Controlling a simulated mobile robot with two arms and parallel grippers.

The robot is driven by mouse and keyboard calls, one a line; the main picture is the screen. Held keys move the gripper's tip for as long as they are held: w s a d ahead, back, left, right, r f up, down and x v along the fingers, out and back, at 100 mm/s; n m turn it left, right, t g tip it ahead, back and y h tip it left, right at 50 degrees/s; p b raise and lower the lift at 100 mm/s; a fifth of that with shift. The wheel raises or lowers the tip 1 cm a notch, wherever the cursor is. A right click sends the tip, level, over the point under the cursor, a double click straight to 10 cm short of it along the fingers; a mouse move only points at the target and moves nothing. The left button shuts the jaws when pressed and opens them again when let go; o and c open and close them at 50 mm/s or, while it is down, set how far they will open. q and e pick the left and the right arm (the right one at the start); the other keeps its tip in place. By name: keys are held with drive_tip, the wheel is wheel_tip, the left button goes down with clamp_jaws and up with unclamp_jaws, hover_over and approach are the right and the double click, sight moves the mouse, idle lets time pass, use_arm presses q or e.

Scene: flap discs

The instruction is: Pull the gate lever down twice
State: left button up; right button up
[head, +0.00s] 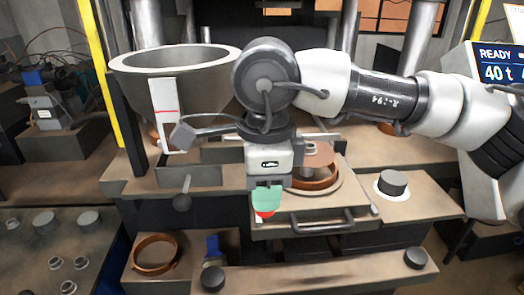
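A short lever with a dark round knob (182,202) hangs at the front of the machine, below the grey hopper (127,66); it looks like the gate lever. A white strip with a red line (164,100) stands at the hopper's front. My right gripper (266,204) points down, to the right of the knob and apart from it. Green and red show at its tip; I cannot tell whether these are its fingers or something held, nor whether it is open or shut. My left gripper is not in view.
A copper-coloured ring sits in the mould (322,182) right of my gripper, behind a drawer handle (320,224). Another ring (155,252) lies at the front left. A dark knob (393,183) stands at right. A screen (496,66) reads "READY 40 t".

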wheel_tip(320, 180, up, 9)
drive_tip(key=p, duration=0.5)
